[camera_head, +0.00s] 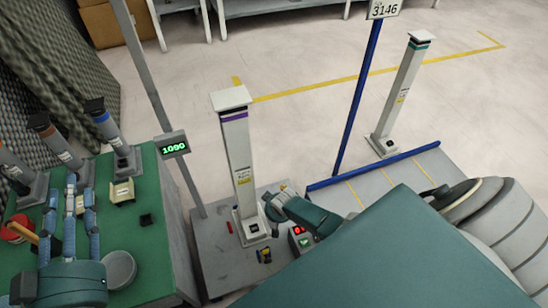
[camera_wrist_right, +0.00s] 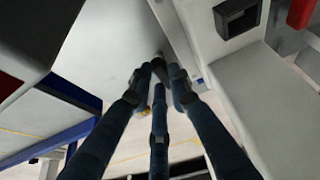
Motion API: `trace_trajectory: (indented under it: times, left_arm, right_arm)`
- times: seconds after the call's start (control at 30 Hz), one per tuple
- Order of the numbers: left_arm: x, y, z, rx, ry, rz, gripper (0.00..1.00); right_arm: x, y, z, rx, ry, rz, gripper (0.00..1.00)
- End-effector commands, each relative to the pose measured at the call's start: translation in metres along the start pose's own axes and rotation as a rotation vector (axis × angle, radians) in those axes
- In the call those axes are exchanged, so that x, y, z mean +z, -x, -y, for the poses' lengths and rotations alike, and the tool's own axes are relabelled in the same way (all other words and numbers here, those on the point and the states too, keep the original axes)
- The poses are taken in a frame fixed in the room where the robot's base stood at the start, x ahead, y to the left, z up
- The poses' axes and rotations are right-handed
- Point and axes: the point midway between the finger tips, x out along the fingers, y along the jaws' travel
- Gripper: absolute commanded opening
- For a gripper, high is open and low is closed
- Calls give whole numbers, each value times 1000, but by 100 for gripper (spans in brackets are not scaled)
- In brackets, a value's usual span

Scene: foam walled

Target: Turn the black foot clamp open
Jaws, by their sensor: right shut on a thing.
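A white column (camera_head: 238,150) with a purple band stands on a white foot (camera_head: 247,221) on a low grey platform. My right gripper (camera_head: 268,208) is at the right side of this foot. In the right wrist view its fingers (camera_wrist_right: 160,78) close together on a small dark piece, the black foot clamp (camera_wrist_right: 160,62), mostly hidden by the fingertips. How far the clamp is turned cannot be seen. A black square fitting (camera_wrist_right: 240,16) shows on the white foot. My left gripper (camera_head: 72,195) is open and empty above the green table.
The green table (camera_head: 150,240) holds several short posts, a grey round dish (camera_head: 119,269) and small blocks. A pole with a display (camera_head: 173,145) rises beside the platform (camera_head: 215,250).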

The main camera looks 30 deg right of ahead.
Motion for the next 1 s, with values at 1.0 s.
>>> trace_trajectory:
  times: [1.0]
  left_arm:
    - [6, 1, 1, -1, -1, 26, 38]
  right_arm:
    - [1, 3, 0, 5, -12, 1, 38]
